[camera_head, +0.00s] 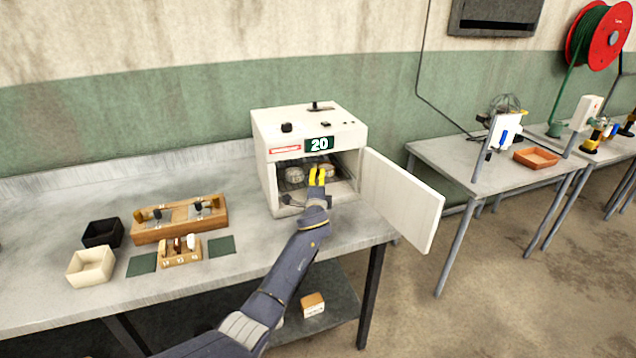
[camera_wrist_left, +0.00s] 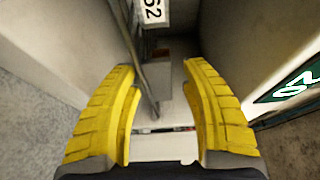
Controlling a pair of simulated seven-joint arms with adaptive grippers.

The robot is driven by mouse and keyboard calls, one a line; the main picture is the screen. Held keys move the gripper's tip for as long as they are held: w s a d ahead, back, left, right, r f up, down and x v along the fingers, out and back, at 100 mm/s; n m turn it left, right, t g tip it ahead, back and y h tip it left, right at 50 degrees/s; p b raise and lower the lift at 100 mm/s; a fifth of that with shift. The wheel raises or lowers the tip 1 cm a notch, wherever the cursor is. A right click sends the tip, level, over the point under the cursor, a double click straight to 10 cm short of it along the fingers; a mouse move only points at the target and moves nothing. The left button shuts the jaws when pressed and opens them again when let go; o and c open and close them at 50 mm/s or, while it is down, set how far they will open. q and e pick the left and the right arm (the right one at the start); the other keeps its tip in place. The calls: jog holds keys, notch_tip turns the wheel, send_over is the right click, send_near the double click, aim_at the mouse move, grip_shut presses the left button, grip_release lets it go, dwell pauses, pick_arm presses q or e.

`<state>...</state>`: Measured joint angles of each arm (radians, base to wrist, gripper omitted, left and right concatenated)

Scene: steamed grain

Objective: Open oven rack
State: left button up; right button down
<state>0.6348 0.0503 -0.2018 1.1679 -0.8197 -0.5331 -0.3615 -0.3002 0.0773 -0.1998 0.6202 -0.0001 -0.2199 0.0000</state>
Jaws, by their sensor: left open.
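The white oven (camera_head: 262,160) stands on the metal table with its door (camera_head: 403,198) swung open to the right. Its green display reads 20. Inside, a dark wire rack (camera_head: 286,187) carries round metallic containers (camera_head: 295,174). My left gripper (camera_head: 317,176) has its yellow fingertips at the oven's opening, in front of the rack. In the left wrist view the left gripper (camera_wrist_left: 162,112) is open, its fingers spread apart. A thin metal rod (camera_wrist_left: 139,62), apparently part of the rack, runs between the fingers; contact is unclear. My arm hides part of the oven's lower front.
Left of the oven are a wooden tool holder (camera_head: 150,234), a small wooden block (camera_head: 180,259), a black box (camera_head: 101,233) and a cream box (camera_head: 90,267). The open door juts out past the table's right end. A second table (camera_head: 450,163) stands further right.

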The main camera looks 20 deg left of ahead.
pick_arm(q)
jog(key=shift+c, duration=0.4)
jog(key=c, duration=0.6)
jog(key=shift+r, duration=0.1)
grip_shut()
